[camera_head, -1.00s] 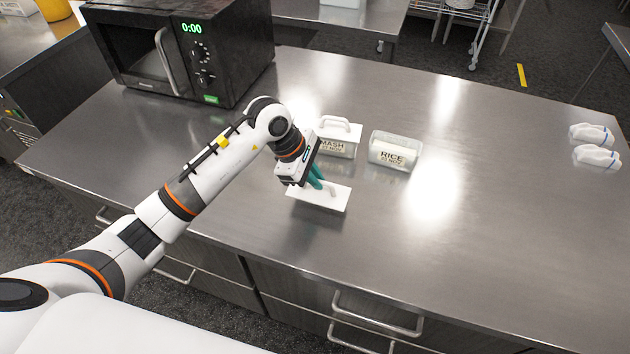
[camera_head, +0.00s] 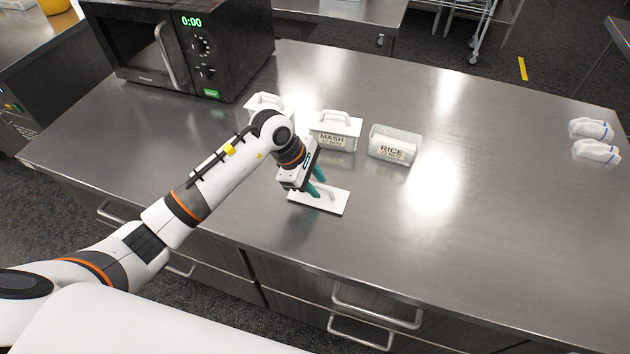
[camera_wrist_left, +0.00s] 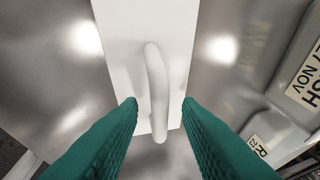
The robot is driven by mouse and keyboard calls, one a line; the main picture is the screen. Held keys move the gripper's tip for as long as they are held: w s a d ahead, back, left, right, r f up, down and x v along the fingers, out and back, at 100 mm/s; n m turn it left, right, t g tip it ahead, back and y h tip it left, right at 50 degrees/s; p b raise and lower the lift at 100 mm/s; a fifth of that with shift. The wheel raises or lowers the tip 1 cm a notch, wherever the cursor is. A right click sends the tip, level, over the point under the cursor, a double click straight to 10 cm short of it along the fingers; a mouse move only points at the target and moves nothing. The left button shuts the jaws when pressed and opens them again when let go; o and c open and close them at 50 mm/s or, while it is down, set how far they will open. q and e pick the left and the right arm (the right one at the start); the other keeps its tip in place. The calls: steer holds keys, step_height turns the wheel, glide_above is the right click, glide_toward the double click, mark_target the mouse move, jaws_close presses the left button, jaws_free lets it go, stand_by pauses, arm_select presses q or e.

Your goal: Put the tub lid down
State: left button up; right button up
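The white tub lid (camera_head: 335,204) lies flat on the steel counter near its front edge, handle up. My left gripper (camera_head: 318,182) is above it, with its teal fingers spread. In the left wrist view the fingertips stand on either side of the lid's handle (camera_wrist_left: 156,88), with a gap on each side. The lid's plate (camera_wrist_left: 120,25) shows beneath them. My right gripper is not in view.
A black microwave (camera_head: 180,45) is at the back left. White bottles (camera_head: 596,152) lie far right. The counter's right half is mostly clear.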

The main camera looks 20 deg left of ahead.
arm_select(q)
steer(key=shift+r, duration=0.1)
steer(key=shift+a+r, duration=0.15)
steer(key=shift+r, duration=0.05)
steer(key=b+v, duration=0.2)
steer(key=v, duration=0.9)
steer(key=shift+r, duration=0.3)
steer(key=shift+s+a, duration=0.1)
steer(key=shift+a, duration=0.05)
